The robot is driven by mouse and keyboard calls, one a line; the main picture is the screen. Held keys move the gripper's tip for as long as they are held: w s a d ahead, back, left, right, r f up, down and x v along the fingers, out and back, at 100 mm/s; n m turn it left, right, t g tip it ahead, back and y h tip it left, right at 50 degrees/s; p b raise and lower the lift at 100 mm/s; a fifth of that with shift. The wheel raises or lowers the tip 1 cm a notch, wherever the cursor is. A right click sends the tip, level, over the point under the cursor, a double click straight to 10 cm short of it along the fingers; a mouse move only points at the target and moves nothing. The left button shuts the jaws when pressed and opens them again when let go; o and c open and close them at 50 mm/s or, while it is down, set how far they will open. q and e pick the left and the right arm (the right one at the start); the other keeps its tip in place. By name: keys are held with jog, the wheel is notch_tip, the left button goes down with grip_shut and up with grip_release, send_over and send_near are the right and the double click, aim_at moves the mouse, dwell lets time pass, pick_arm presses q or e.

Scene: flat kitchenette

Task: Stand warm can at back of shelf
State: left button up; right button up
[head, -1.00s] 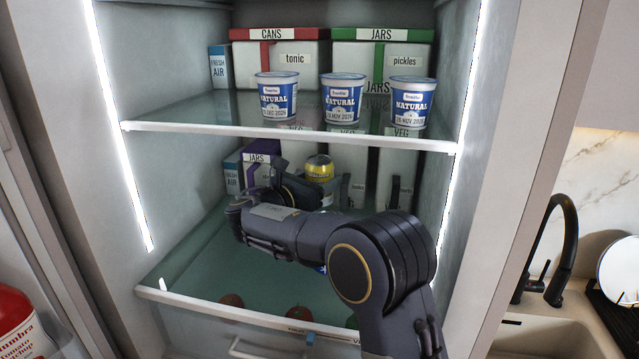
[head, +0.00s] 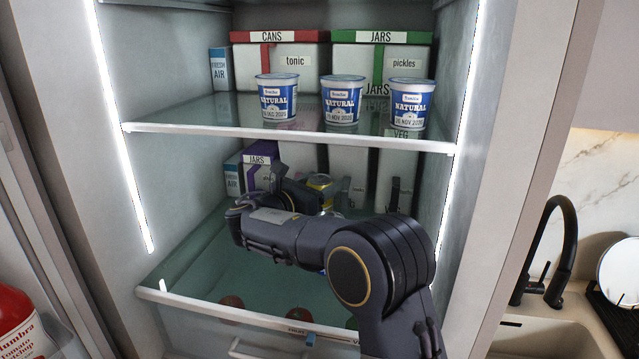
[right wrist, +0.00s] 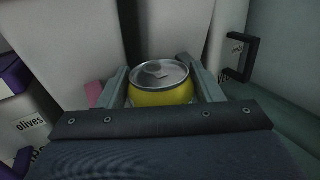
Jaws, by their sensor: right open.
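The yellow can (head: 320,181) with a silver top is at the back of the lower fridge shelf (head: 205,285), in front of the white boxes. In the right wrist view the can (right wrist: 161,86) is upright between the fingers. My right gripper (right wrist: 155,80) is open, with one finger on each side of the can. In the head view my wrist and gripper hide the can's lower part and its base, so its contact with the shelf is not visible. My left gripper is not in view.
Several boxes line the back, including a purple-lidded box (head: 262,160) at left and a white box (head: 395,180) at right. Blue-and-white yogurt tubs (head: 342,100) stand on the upper shelf (head: 290,131) above my arm. The lower shelf's front left is clear.

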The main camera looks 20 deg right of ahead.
jog(key=a+f, duration=0.1)
jog(key=a+b, duration=0.1)
jog(key=a+f+b, duration=0.1)
jog(key=a, duration=0.1)
jog(key=shift+s+a+f, duration=0.1)
jog(key=shift+s+f, duration=0.2)
jog(key=shift+f, duration=0.05)
jog(key=v, duration=0.2)
jog(key=r+b+v, duration=0.1)
jog(key=v, duration=0.2)
jog(key=shift+s, duration=0.2)
jog(key=shift+s+a+r+b, duration=0.15)
jog(key=shift+s+a+b, duration=0.15)
jog(key=shift+a, duration=0.35)
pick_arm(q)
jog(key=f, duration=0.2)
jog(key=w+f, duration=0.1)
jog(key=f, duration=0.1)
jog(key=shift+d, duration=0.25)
